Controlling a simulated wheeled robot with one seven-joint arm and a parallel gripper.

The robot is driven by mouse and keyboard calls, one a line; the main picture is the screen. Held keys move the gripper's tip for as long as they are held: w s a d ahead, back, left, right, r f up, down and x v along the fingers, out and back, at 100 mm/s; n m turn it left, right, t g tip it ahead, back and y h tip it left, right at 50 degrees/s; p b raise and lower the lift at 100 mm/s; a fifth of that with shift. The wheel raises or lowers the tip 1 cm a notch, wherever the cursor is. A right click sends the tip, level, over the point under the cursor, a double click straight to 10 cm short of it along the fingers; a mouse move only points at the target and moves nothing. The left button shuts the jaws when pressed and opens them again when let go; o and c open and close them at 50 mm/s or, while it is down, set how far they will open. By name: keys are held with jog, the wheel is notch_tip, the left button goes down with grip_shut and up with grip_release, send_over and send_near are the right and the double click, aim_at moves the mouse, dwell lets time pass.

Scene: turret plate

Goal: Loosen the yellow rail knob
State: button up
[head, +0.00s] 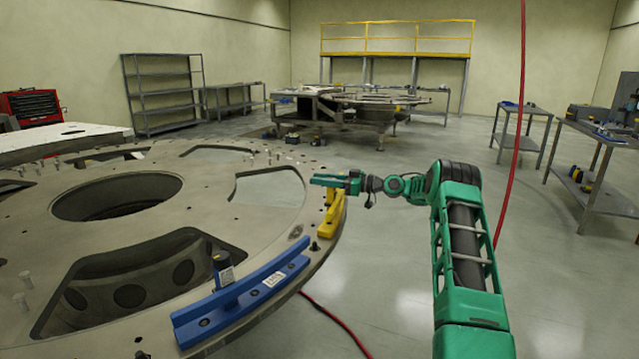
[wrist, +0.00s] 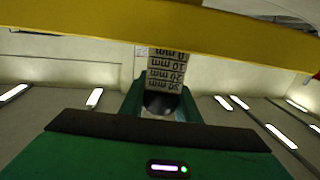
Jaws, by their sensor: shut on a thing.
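The yellow rail (head: 331,222) is fixed along the right rim of the large grey turret plate (head: 215,212). In the wrist view the yellow rail (wrist: 150,38) crosses the top as a broad bar. My gripper (head: 325,181) is at the rail's far end, level, reaching in from the right. In the wrist view its green jaws are shut around a dark round part, which I take to be the yellow rail knob (wrist: 160,103). A pale scale (wrist: 167,72) with upside-down millimetre marks stands beside it. In the head view the gripper hides the knob.
A blue rail (head: 245,300) with its own dark upright knob (head: 223,272) sits nearer on the rim. Loose pins stand on the plate. A red cable (head: 518,100) hangs at right. A second plate stand (head: 350,110) is behind. Open floor lies right of the plate.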

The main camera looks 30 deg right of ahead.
jog(key=shift+s+a+n+g+y, duration=0.1)
jog(key=shift+s+n+g+y, duration=0.05)
jog(key=shift+n+g+y, duration=0.85)
jog(key=shift+n+g, duration=0.3)
jog(key=shift+g, duration=0.3)
jog(key=o, duration=1)
jog(key=shift+d, duration=0.2)
jog(key=shift+o, duration=0.2)
jog(key=shift+a, duration=0.1)
jog(key=v, duration=1)
jog(key=shift+d+f, duration=0.25)
jog(key=shift+d, duration=0.2)
